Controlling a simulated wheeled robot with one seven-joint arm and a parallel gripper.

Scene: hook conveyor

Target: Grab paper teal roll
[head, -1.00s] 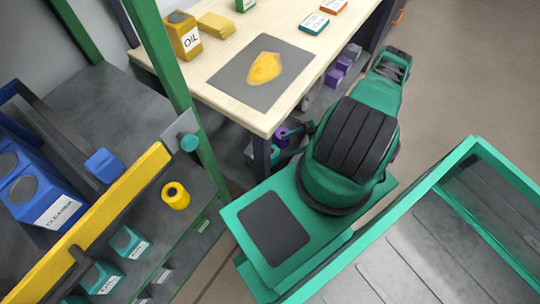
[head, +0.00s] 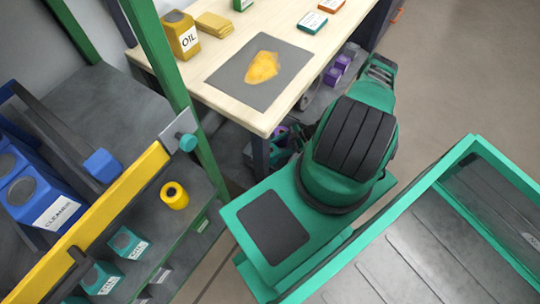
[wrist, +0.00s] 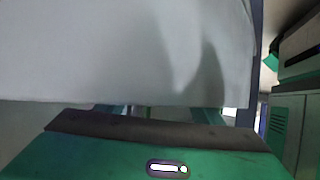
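No teal paper roll shows clearly. Under the wooden table, small teal and purple shapes (head: 281,133) sit close to my arm. They are partly hidden, and I cannot tell whether one is a teal roll. My green arm reaches to the table's near corner. My gripper's fingers cannot be made out in the head view. In the wrist view, a large pale surface (wrist: 120,50) fills most of the picture, very close. A green part with a dark strip (wrist: 150,130) lies across the bottom. I cannot see fingers or anything held there.
Floor is clear at upper right.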

